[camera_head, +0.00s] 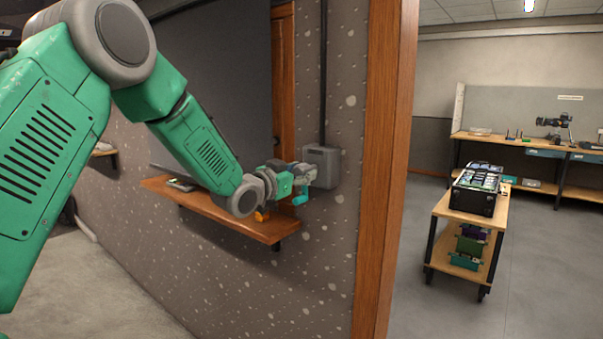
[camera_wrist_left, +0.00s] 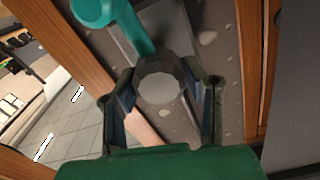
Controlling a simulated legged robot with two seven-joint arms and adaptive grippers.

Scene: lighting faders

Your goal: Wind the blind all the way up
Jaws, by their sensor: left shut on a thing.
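The dark grey blind (camera_head: 222,85) hangs on the speckled wall, its lower edge close above a wooden shelf. A grey winder box (camera_head: 322,166) is on the wall to its right. My left gripper (camera_head: 305,174) is at the box. In the left wrist view, a teal crank arm (camera_wrist_left: 128,27) carries a round grey knob (camera_wrist_left: 160,82). The fingers of my left gripper (camera_wrist_left: 160,98) are on both sides of this knob, shut on it. A teal part of the crank (camera_head: 300,198) shows below the gripper in the head view. My right gripper is not in view.
The wooden shelf (camera_head: 225,217) juts from the wall below my left forearm, with a small orange thing (camera_head: 262,216) on it. A wooden post (camera_head: 385,170) stands right of the box. A trolley (camera_head: 470,225) with a black case stands beyond on open floor.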

